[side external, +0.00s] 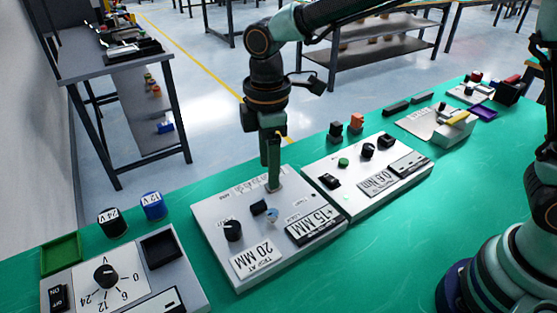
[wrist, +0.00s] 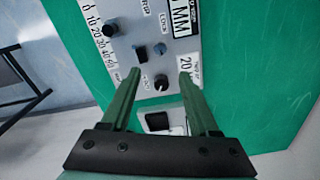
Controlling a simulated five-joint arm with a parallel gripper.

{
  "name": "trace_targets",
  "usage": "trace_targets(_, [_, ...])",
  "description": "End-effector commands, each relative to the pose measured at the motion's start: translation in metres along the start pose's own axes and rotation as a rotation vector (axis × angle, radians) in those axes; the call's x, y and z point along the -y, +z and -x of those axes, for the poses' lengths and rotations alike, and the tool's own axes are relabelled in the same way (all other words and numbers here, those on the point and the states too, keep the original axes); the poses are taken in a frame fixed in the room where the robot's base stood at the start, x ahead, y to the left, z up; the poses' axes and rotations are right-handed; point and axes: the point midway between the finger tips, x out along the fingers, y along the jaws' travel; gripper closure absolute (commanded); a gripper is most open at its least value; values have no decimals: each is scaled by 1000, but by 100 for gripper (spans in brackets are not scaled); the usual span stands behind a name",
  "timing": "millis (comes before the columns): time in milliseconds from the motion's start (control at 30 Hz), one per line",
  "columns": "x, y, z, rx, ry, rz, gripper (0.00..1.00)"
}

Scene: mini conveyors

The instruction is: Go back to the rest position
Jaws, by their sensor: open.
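My gripper (side external: 273,186) points straight down over the far part of the middle control panel (side external: 215,260). The wrist view shows my gripper (wrist: 160,74) with its two green fingers apart and nothing held between them. A small dark knob (wrist: 161,82) shows in the gap between the fingertips. I cannot tell whether the fingertips touch the panel. The panel carries a black knob (side external: 232,230), a small black button (side external: 259,208), a pale blue knob (side external: 271,215), a "+15 MM" display (side external: 316,225) and a "20 MM" label (side external: 257,260). The fingers hide part of the panel's far end.
A second panel (side external: 408,188) reading "0.6 Nm" stands to the right. A voltage panel (side external: 192,272) with blocks marked 24 V (side external: 112,222) and 12 V (side external: 153,206) is at left. An orange block (side external: 357,122) stands behind. The green bench's front middle (side external: 370,250) is clear.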

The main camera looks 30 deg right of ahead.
Motion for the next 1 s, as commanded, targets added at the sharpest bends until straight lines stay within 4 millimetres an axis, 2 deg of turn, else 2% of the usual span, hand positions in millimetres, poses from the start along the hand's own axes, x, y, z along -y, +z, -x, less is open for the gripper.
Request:
trace_targets(267, [0,1,1,-1,1,-3,39])
trace_targets(367, [-3,8,7,-12,11,-38,39])
trace_targets(433, [-6,20,17,-30,27,-95,39])
trace_targets(567, [-13,54,42,-82,72,-263,39])
trace_targets(700, [-14,97,65,-145,124,-472,39])
trace_targets(1000, [1,182,89,-291,230,-906,39])
